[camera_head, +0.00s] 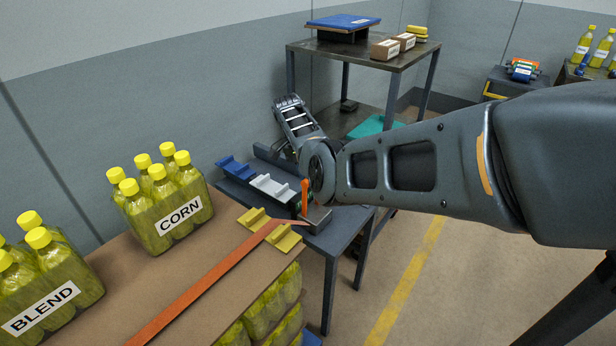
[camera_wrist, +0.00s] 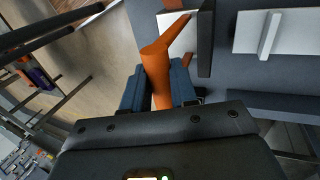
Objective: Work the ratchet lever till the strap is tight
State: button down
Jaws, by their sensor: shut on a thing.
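The orange ratchet lever (camera_head: 304,194) stands up beside the small grey ratchet body (camera_head: 318,219) at the edge of the brown load top. In the wrist view the lever (camera_wrist: 157,70) lies between the two blue fingers of my gripper (camera_wrist: 158,88), which is shut on it. My forearm and wrist hide the fingers in the head view. The orange strap (camera_head: 205,278) runs from the ratchet end across the brown top toward the lower left. It looks flat there; I cannot tell how tight it is.
Yellow edge pieces (camera_head: 284,239) sit by the strap. A dark table (camera_head: 340,229) behind holds a blue piece (camera_head: 235,168) and a white piece (camera_head: 271,187). Bottle packs marked CORN (camera_head: 178,218) and BLEND (camera_head: 42,309) stand on the brown top (camera_head: 165,275). Floor at right is open.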

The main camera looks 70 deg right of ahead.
jog(key=shift+s+a+f, duration=0.15)
jog(key=shift+a+f, duration=0.15)
jog(key=shift+f, duration=0.2)
jog(key=c, duration=1.1)
grip_release()
jog(key=shift+c, duration=0.2)
jog(key=shift+o, duration=1.2)
jog(key=shift+d+r, duration=0.1)
jog(key=shift+r, duration=0.05)
jog(key=v, duration=0.8)
jog(key=shift+b, duration=0.35)
jog(key=shift+d, duration=0.1)
jog(key=shift+c, duration=0.5)
